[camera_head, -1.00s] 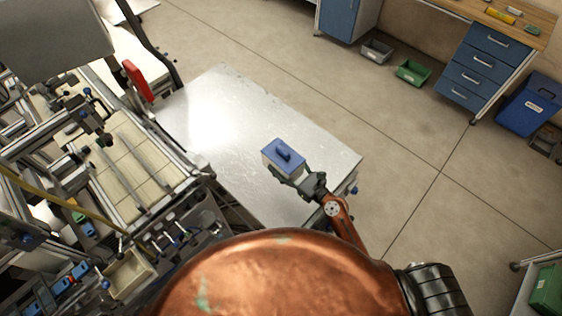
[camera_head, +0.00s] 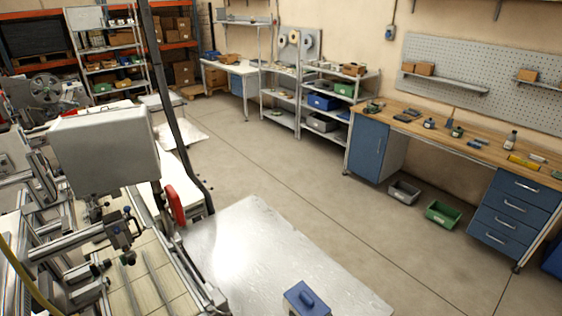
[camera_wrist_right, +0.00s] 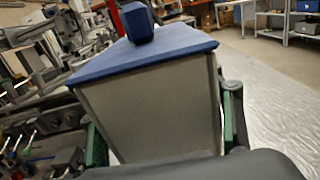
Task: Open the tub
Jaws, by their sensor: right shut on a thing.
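The tub is a grey box with a blue lid on top and a blue block handle on the lid. In the head view the lid (camera_head: 306,299) shows at the bottom edge, on the metal table (camera_head: 262,245); the tub's lower part is cut off there. In the right wrist view the tub's grey wall (camera_wrist_right: 150,95) fills the middle, with the lid (camera_wrist_right: 150,52) seated on it and the handle (camera_wrist_right: 137,22) upright. My right gripper (camera_wrist_right: 163,122) is shut on the tub's body, its green-padded fingers at both sides below the lid. My left gripper is out of view.
A machine frame with a grey box (camera_head: 105,145) and red handle (camera_head: 175,205) stands left of the table. Grey (camera_head: 403,192) and green (camera_head: 443,214) bins lie on the floor by the workbench (camera_head: 480,145). The table around the tub is clear.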

